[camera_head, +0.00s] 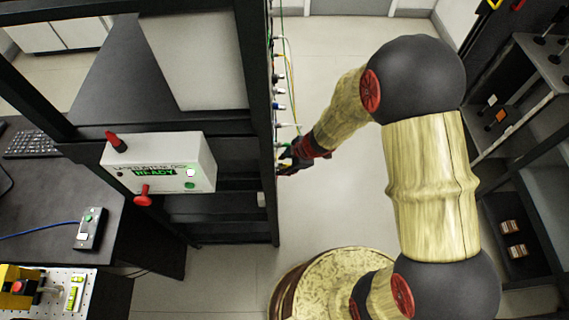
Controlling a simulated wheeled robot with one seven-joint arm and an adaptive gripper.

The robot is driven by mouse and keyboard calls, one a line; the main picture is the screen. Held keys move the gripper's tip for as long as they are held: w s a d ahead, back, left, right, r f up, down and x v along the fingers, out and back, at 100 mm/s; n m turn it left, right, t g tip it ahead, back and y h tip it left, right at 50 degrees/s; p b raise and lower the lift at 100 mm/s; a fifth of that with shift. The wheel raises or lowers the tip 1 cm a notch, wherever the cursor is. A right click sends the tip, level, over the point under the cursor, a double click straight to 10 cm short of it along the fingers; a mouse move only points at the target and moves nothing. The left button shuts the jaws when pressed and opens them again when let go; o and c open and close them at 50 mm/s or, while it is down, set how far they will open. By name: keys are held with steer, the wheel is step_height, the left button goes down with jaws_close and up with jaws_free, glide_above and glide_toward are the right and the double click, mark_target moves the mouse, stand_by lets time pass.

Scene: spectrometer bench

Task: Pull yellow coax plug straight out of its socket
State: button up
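My gripper (286,164) is dark and small in this view, at the right side of the black rack, at the lower end of a column of plugs. Its fingers are too small and dark to tell whether they are open, shut or touching a plug. A thin yellow cable (291,62) hangs beside the rack's side face, above my gripper. I cannot make out a yellow plug or its socket; the gripper may cover them. Plugs with red (278,77), blue (280,106) and white (286,125) parts stick out of the rack above the gripper.
A white box with a green READY display (157,171) and red knobs is mounted on the rack front (262,130). A dark desk with a keyboard (32,143) is at left. Shelves (507,120) stand at right. The pale floor (335,205) between rack and arm is clear.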

jaws_close()
steer(key=shift+d, duration=0.1)
stand_by(0.4)
steer(key=shift+d+p, duration=0.35)
steer(key=shift+d, duration=0.85)
steer(key=shift+r, duration=0.15)
